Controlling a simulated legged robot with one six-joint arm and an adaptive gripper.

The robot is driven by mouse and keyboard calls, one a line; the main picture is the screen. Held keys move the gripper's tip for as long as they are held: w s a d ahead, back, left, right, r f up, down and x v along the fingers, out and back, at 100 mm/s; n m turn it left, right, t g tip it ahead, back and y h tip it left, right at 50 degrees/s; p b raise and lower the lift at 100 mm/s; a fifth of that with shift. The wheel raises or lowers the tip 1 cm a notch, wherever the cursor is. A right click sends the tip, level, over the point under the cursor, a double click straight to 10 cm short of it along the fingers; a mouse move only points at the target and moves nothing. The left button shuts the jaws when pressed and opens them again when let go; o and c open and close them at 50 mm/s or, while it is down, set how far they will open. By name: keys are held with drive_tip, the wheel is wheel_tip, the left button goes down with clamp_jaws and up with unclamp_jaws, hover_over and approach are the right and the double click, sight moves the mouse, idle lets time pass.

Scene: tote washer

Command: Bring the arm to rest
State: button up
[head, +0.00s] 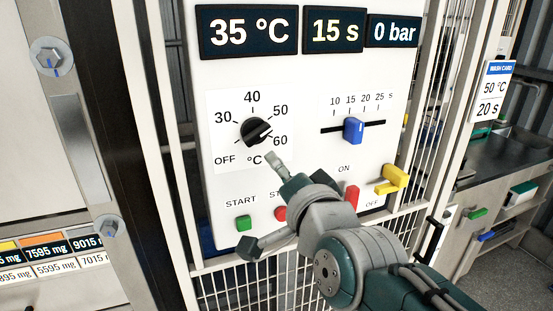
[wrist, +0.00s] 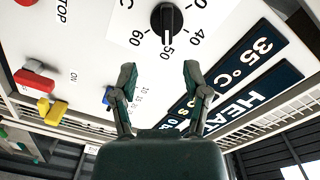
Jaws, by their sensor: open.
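My gripper (head: 262,205) is in front of the lower part of the white control panel (head: 300,75), its fingers spread and nothing between them. In the wrist view my gripper (wrist: 160,75) also shows open and empty, its tips apart below the black dial (wrist: 167,18). In the head view the dial (head: 256,131) is just above the upper fingertip; whether they touch is unclear. The dial's white mark points at about 50. My arm bends in from the lower right and hides part of the panel's lower edge.
The displays (head: 248,31) read 35 °C, 15 s and 0 bar. A blue slider (head: 353,130) stands near 15. Green (head: 243,222) and red buttons, a red lever (head: 351,197) and a yellow handle (head: 393,180) are close to my arm. A wash card (head: 493,90) reads 50 °C, 20 s.

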drive_tip(key=s+d+f+n+g+h, duration=0.2)
drive_tip(key=s+d+f+n+g, duration=0.2)
drive_tip(key=f, duration=0.6)
drive_tip(key=s+d+f+n+g+h, duration=0.2)
drive_tip(key=s+d+f+n+g, duration=0.2)
drive_tip(key=s+d+f+g, duration=0.3)
wheel_tip(320, 180, down, 3)
drive_tip(key=shift+s+r+n+h, duration=0.15)
drive_tip(key=shift+s+n+h, duration=0.2)
drive_tip(key=shift+s, duration=0.6)
